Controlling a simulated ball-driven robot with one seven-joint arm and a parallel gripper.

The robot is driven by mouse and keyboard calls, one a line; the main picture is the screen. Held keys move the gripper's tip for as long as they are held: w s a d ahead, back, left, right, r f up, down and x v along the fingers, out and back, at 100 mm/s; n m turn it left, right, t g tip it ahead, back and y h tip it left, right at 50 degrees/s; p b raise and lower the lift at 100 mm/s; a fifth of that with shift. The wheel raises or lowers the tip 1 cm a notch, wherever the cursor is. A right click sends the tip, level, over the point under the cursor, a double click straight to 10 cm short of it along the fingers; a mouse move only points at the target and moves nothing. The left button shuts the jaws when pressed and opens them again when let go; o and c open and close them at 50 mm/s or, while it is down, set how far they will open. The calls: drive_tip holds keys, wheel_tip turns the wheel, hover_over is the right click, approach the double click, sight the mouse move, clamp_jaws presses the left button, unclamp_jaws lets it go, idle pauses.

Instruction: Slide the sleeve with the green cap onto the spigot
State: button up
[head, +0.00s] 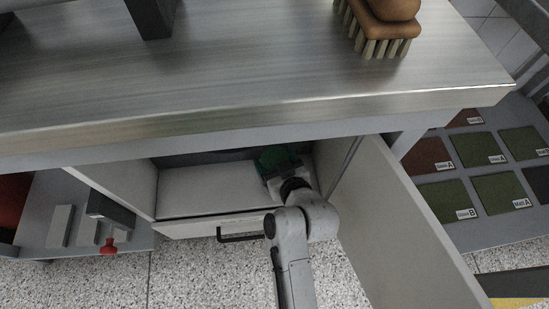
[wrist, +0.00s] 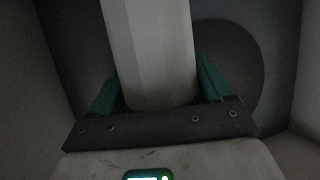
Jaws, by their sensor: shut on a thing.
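My gripper (head: 280,170) reaches into the open cabinet under the steel counter. In the wrist view its two green fingers are shut on a pale, faceted sleeve (wrist: 152,50), one on each side. The sleeve runs up out of the top of that view, so its far end is hidden. A rounded green shape, seemingly the green cap (head: 273,157), shows just beyond my gripper in the head view. I cannot make out the spigot. A large dark disc (wrist: 235,65) stands behind the sleeve at right in the wrist view; what it is, I cannot tell.
The counter (head: 220,70) overhangs the cabinet and carries a brush (head: 385,25). An open cabinet door (head: 385,220) stands close to my arm's right. A drawer handle (head: 240,236) lies below. Grey blocks (head: 60,226) and a red-topped part (head: 108,246) are on the left shelf.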

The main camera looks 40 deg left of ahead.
drive_tip(key=shift+f+b, duration=1.05)
drive_tip(key=shift+f, duration=0.3)
drive_tip(key=o, duration=1.1)
drive_tip(key=p+v, duration=0.3)
drive_tip(key=v, duration=0.7)
drive_tip(key=shift+s+d+r+p, duration=0.15)
drive_tip(key=shift+d+p, duration=0.2)
drive_tip(key=shift+p, duration=0.05)
drive_tip(key=shift+s, duration=0.1)
